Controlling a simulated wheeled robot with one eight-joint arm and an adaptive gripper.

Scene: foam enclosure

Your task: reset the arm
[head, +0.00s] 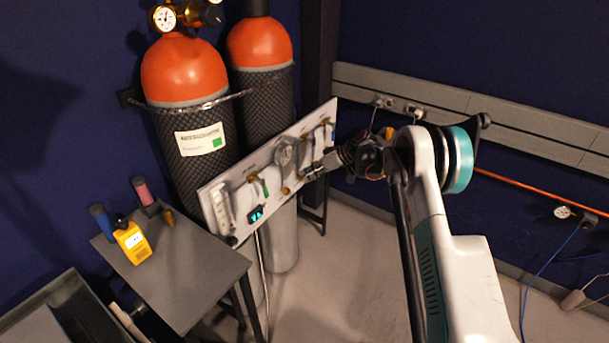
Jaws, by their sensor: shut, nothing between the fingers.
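My arm reaches up from the lower right and bends toward the middle of the head view. My gripper (312,172) is at its end, close to the right part of an upright light-grey panel (232,203). The gripper is small and dark here; its fingers are shut with nothing seen between them. I cannot tell whether the fingertips touch the panel. The panel carries brass fittings, a round dial and a small lit display (256,214).
Two orange-topped cylinders (185,70) stand behind the panel. A grey table (190,275) at left holds a yellow meter (132,242) and blue and pink-handled items. A copper pipe (535,192) runs along the right wall. Open floor (330,270) lies between table and arm.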

